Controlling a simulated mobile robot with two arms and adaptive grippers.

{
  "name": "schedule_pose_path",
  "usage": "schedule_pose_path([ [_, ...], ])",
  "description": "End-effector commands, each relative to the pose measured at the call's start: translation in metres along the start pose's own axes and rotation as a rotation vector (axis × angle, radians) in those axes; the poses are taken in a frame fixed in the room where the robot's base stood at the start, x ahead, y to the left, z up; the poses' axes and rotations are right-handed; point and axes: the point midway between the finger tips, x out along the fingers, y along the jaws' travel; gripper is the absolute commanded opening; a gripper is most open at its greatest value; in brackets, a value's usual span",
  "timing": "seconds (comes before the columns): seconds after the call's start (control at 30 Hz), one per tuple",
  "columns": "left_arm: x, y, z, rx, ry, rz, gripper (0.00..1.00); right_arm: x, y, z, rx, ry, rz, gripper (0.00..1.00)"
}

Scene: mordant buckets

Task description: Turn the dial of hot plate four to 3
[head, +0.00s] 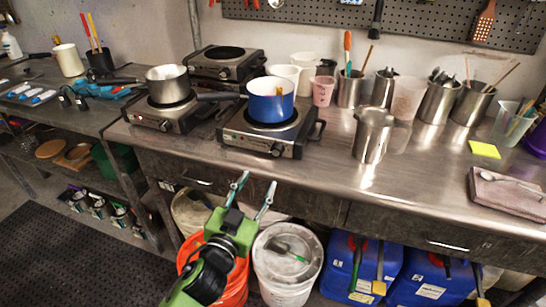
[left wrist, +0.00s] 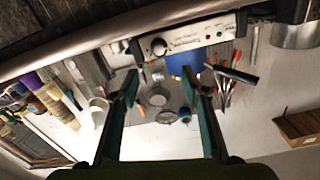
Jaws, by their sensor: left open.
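Three hot plates stand on the steel bench: one at the back (head: 222,70), one at the left (head: 160,120) under a steel saucepan, and one at the front (head: 232,133) under a blue pot (head: 270,100). I cannot read which is number four. The front plate's dial (head: 278,150) is on its front panel; its setting is too small to read. My left gripper (head: 254,188) is open and empty, below and in front of this panel, apart from the dial. In the left wrist view, a dial (left wrist: 158,46) shows on a panel beyond the open fingers (left wrist: 161,78). My right gripper is not in view.
A steel pitcher (head: 371,137) stands right of the front hot plate. Steel containers with tools line the back. A drawer front (head: 420,232) runs under the bench edge. Below are an orange bucket (head: 236,285), a white bucket (head: 287,268) and blue canisters (head: 345,262).

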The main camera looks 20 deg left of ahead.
Motion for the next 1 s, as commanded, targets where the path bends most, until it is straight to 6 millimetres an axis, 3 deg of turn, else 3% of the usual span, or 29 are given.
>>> schedule_pose_path([
  [0.53,0.104,-0.001,-0.001,0.001,0.0,-0.001,0.42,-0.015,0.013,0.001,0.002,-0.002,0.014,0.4],
  [0.73,0.122,0.0,0.0,0.0,-0.002,0.0,0.42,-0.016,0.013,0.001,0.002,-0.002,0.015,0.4],
  [1.0,0.126,0.0,0.001,0.0,-0.002,0.001,0.42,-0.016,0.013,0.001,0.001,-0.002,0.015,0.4],
])
